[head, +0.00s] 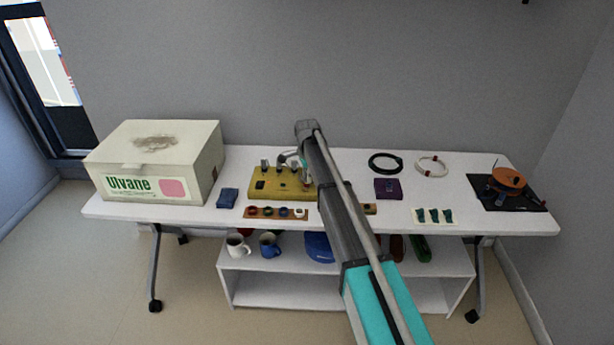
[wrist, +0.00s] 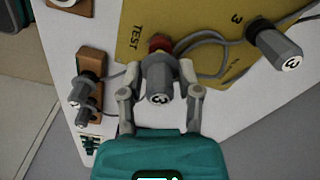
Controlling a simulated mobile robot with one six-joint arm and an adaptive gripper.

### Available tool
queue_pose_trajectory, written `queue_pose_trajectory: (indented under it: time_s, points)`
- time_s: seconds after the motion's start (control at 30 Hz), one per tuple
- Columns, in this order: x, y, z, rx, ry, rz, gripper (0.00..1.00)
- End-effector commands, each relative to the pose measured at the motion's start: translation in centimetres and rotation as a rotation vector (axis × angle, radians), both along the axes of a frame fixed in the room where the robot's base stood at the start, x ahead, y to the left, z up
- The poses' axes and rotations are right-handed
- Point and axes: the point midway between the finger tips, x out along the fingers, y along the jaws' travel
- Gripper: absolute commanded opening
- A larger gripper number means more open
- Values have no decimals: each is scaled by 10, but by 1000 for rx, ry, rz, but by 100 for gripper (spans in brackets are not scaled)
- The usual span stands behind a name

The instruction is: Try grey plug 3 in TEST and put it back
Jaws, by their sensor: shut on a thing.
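My gripper (wrist: 160,88) is shut on a grey plug (wrist: 158,72) with a 3 on its end cap. The held plug is at the red socket (wrist: 160,43) beside the word TEST on the yellow board (wrist: 125,40). I cannot tell how deep it sits in the socket. Another grey plug (wrist: 272,40), whose cap also seems to read 3, stands near the board's printed 3. Grey cable loops between them. In the head view the yellow board (head: 262,197) is left of my arm, which hides the gripper; several grey plugs (head: 281,167) show at its back edge.
A wooden block (wrist: 95,62) with two grey plugs (wrist: 82,88) lies beside the board. A wooden strip with coloured rings (head: 275,213) lies in front. A white box (head: 150,165) stands left; cable coils (head: 385,163) and a black mat (head: 520,198) are right.

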Motion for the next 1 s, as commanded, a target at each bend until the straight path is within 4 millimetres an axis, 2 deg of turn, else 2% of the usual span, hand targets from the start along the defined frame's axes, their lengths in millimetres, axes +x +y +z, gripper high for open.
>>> queue_pose_trajectory:
  time_s: [0.67, 0.7, 0.87, 0.9, 1.0]
  points:
    - [0, 0, -9, 0, 0, 0, 12]
    - [0, 0, -9, 0, 0, 0, 52]
    - [0, 0, -8, 0, 0, 0, 82]
    - [0, 0, -8, 0, 0, 0, 84]
    - [0, 0, -8, 0, 0, 0, 84]
